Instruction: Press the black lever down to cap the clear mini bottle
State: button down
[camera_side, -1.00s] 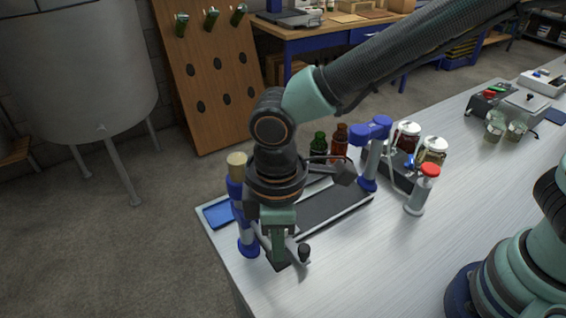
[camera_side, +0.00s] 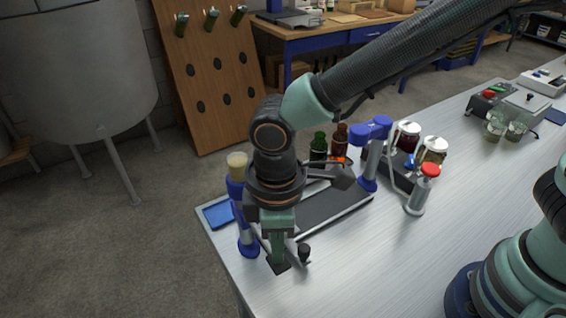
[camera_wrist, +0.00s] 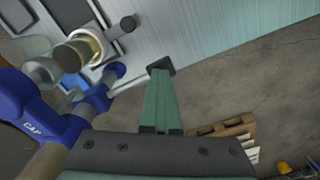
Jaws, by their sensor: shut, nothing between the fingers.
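My gripper (camera_side: 278,264) is shut and empty, pointing down beside the blue capper (camera_side: 247,245). The lever's black knob (camera_side: 304,253) sits just right of my fingers in the side view, with a small gap in the picture; I cannot tell whether they touch. In the wrist view my fingertips (camera_wrist: 160,66) are apart from a dark knob (camera_wrist: 127,24) on a grey arm. The blue capper body marked CAP (camera_wrist: 35,120) is at the left there. A clear, round piece with a gold ring (camera_wrist: 88,42) shows near it; I cannot tell if it is the mini bottle. My arm hides much of the capper.
A second blue stand (camera_side: 370,150), a green bottle and a brown bottle (camera_side: 340,138) are behind my gripper. Jars (camera_side: 432,152) and a red-topped cylinder (camera_side: 421,190) stand to the right. A blue tray (camera_side: 217,214) lies left.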

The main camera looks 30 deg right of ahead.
dwell(0.3)
notch_tip(320, 180, up, 9)
dwell(1.2)
jog(key=d+r+m+t, duration=0.1)
jog(key=d+m, duration=0.3)
jog(key=d, duration=0.5)
jog(key=w+d+r+m+t, duration=0.1)
jog(key=d+m, duration=0.3)
jog(key=d, duration=0.6)
jog(key=w+d+r+m+t, duration=0.1)
jog(key=d+r+m+t, duration=0.1)
jog(key=d, duration=0.8)
jog(key=shift+w+r+m+t, duration=0.15)
jog(key=shift+w+m+t, duration=0.1)
jog(key=shift+m+t, duration=0.65)
